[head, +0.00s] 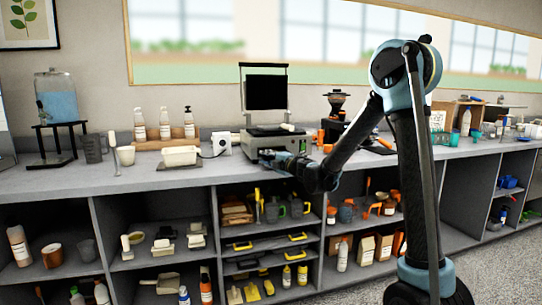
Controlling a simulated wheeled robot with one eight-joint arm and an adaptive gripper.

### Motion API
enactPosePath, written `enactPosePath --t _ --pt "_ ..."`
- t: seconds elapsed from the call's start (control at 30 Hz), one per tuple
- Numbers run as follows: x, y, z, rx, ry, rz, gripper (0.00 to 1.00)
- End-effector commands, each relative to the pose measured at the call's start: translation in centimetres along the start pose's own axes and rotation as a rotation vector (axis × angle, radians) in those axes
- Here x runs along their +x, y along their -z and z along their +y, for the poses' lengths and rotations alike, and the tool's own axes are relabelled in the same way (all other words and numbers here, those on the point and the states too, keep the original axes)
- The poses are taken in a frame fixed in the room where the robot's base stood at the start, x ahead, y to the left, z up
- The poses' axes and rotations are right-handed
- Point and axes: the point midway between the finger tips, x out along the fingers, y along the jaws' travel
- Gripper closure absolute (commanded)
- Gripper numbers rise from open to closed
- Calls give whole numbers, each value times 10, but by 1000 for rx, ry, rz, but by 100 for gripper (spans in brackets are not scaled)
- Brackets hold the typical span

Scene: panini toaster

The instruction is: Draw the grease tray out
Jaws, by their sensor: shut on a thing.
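The panini toaster (266,110) stands on the counter in the head view, with its lid up and a dark plate facing out. Its base (268,132) is grey. My gripper (268,155) is low at the front of the base, above the counter's front edge, reaching in from the right. It is shut on what appears to be the grease tray, at the toaster's front. The tray is too small and too covered by the gripper to make out, and how far it sits out of the base cannot be told.
A white tub (181,156) and a small white box (222,143) stand left of the toaster. A coffee grinder (335,115) stands to the right. Shelves with bottles and tools lie below the counter (130,178). The counter's front strip is mostly clear.

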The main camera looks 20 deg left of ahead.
Motion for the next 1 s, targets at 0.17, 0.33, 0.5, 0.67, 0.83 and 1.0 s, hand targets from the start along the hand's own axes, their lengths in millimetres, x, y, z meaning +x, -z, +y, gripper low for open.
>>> enactPosePath --t 0.17,0.33,0.5,0.67,0.83,1.0 --pt "-14 6 0 0 0 0 100" --pt "-27 11 0 0 0 0 100" --pt "-39 16 0 0 0 0 100" --pt "-51 21 0 0 0 0 100" --pt "-64 26 0 0 0 0 100" --pt "-76 31 0 0 0 0 100"
